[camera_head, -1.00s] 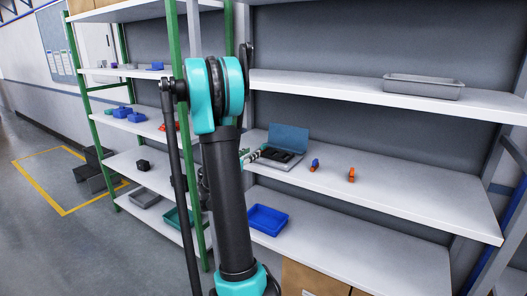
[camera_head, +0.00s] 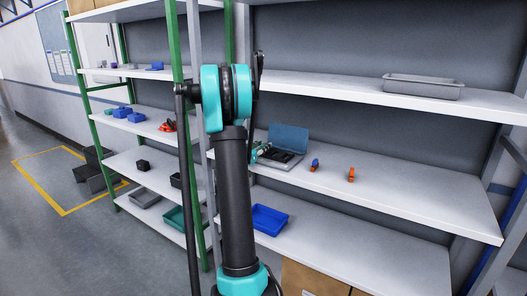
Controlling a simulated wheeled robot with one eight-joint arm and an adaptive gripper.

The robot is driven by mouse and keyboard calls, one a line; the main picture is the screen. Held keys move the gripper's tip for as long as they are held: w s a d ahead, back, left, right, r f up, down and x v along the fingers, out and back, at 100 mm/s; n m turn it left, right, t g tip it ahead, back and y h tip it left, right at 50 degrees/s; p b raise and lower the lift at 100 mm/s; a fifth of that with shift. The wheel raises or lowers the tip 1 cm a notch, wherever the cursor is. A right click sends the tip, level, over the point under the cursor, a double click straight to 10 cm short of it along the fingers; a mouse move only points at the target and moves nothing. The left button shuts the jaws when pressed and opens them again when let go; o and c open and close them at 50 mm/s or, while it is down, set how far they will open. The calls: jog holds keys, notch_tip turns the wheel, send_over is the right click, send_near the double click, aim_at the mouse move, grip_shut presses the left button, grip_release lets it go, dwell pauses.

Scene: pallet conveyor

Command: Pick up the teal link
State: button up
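A small teal piece (camera_head: 109,112) lies on the middle shelf of the left rack, beside the blue pieces; it is too small to tell whether it is the teal link. An open grey case with a teal lid (camera_head: 288,137) stands on the right rack's middle shelf, with dark inserts inside. My arm stands upright in front of the racks. A small part of my arm's end (camera_head: 259,153) shows behind the arm, at the left edge of the case. My gripper's fingers cannot be made out, and whether they touch anything is hidden.
A blue clamp-like piece (camera_head: 315,165) and an orange one (camera_head: 351,175) stand right of the case. A blue tray (camera_head: 268,219) is on the shelf below, and a grey tray (camera_head: 424,87) on the shelf above. The middle shelf's right part is clear.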

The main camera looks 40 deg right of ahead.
aim_at(262, 146)
jog(key=shift+c, duration=0.2)
grip_shut()
jog(key=shift+r, duration=0.15)
notch_tip(262, 146, up, 20)
dwell(0.6)
